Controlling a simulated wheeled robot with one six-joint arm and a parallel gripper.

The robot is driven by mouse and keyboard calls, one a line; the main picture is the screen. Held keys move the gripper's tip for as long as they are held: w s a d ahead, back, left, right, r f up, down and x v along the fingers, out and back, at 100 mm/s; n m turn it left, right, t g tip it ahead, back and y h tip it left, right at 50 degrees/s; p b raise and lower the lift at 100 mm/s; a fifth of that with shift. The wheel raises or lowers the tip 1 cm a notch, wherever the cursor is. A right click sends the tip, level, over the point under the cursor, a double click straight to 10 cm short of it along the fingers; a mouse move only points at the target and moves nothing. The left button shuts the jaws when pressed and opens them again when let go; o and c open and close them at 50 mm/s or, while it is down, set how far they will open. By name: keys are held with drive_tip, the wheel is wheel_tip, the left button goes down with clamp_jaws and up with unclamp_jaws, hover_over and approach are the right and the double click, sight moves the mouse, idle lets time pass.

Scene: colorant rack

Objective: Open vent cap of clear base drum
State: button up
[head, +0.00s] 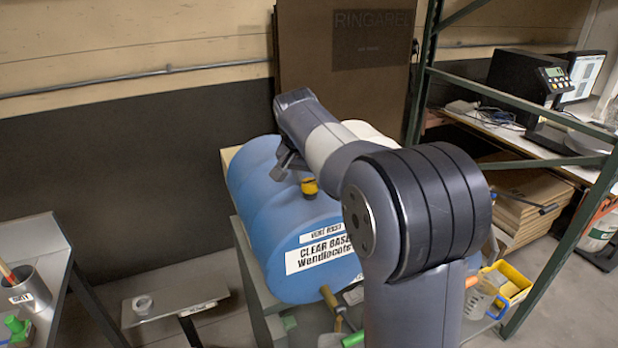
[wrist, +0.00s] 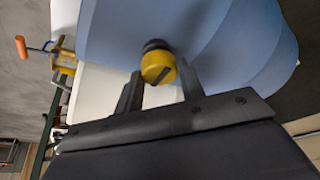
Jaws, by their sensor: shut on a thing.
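The clear base drum (head: 262,215) is a blue drum lying on its side on a stand, with a white label on its end. Its yellow vent cap (head: 309,187) sits on top of the drum, partly beside my gripper (head: 291,168). In the wrist view the yellow cap (wrist: 158,68) has a dark slot across its face and a black collar behind it. My gripper (wrist: 160,76) has one finger on each side of the cap and is shut on it. The fingertip contact is hard to make out. My arm hides part of the drum's right side.
A brass tap (head: 328,296) sticks out low on the drum's labelled end. A white drum (head: 368,130) lies behind my arm. A green rack post (head: 424,75) stands at right, near a bench with a scale (head: 553,75). A brown board (head: 340,60) leans behind.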

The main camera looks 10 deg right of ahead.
drive_tip(key=n, duration=0.2)
drive_tip(key=n+y+p, duration=0.1)
drive_tip(key=shift+d+r+n+t, duration=0.15)
drive_tip(key=shift+d+n+t, duration=0.05)
drive_tip(key=shift+n+t, duration=0.2)
drive_tip(key=n+y+p, duration=0.1)
drive_tip(key=n+y, duration=0.1)
drive_tip(key=n, duration=0.2)
drive_tip(key=shift+d+n, duration=0.1)
drive_tip(key=shift+n, duration=0.2)
drive_tip(key=n+y, duration=0.1)
drive_tip(key=n, duration=0.1)
drive_tip(key=n+y+p, duration=0.1)
drive_tip(key=n, duration=0.1)
drive_tip(key=shift+w+d+n+g, duration=0.1)
drive_tip(key=shift+n+g, duration=0.2)
drive_tip(key=shift+g, duration=0.1)
drive_tip(key=shift+n+g+y+p, duration=0.5)
drive_tip(key=shift+n+g, duration=0.1)
drive_tip(key=shift+n, duration=1.4)
drive_tip(key=o, duration=1)
drive_tip(key=b+v, duration=0.1)
drive_tip(key=v, duration=0.9)
drive_tip(key=shift+r, duration=0.25)
